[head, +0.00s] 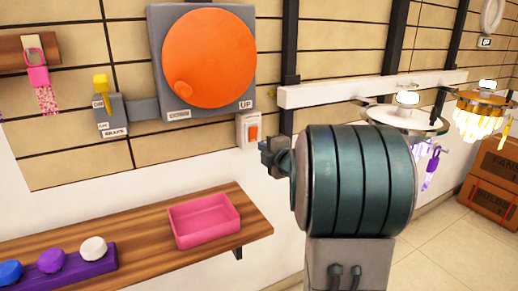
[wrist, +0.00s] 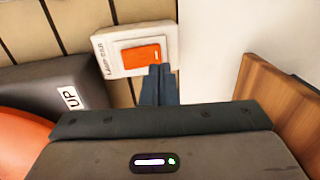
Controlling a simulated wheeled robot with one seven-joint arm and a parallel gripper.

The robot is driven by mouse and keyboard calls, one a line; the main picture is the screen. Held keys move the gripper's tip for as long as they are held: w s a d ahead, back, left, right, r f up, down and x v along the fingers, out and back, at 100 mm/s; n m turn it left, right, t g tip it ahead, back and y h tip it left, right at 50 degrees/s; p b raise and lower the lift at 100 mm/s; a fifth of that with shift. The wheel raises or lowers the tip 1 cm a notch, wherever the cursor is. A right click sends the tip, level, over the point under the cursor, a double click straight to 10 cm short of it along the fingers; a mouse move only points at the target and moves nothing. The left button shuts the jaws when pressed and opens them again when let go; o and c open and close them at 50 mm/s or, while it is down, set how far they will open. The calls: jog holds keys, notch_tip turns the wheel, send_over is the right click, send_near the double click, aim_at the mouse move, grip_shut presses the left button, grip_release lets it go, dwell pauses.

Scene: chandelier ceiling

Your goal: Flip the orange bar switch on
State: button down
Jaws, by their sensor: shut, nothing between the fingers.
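The orange bar switch (head: 253,132) is a rocker in a white wall plate, below and right of the large orange disc in the head view. In the wrist view the switch (wrist: 141,55) shows close up, on a plate marked with lettering that seems to read "LAMP BAR". My gripper (wrist: 158,72) is shut and empty. Its fingertips overlap the lower right edge of the plate in the wrist view, beside the orange rocker. I cannot tell whether they touch. Which way the rocker is tipped is unclear. My fingertips are not clear in the head view.
The grey panel (head: 155,50) with the orange disc (head: 208,58) is close beside the switch. A yellow brake lever (head: 101,85) is further left. A wooden shelf (head: 135,232) below holds a pink tray (head: 204,240). Lamps hang at right, near cardboard boxes (head: 492,174).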

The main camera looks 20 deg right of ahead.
jog(key=s+f, duration=0.1)
jog(key=s, duration=0.9)
jog(key=shift+d+f, duration=0.25)
jog(key=shift+d, duration=0.2)
jog(key=shift+w, duration=0.1)
jog(key=s+a+r+m+g+p, duration=0.3)
jog(key=s+a+m+g+p, duration=0.4)
jog(key=s+a+m+p, duration=0.2)
jog(key=s+a+r+m+g+h+p, duration=0.1)
jog(key=s+a+r+m+g+p, duration=0.3)
jog(key=s, duration=0.9)
jog(key=a+m+g+p, duration=0.3)
jog(key=a+m+p, duration=0.2)
jog(key=m, duration=0.1)
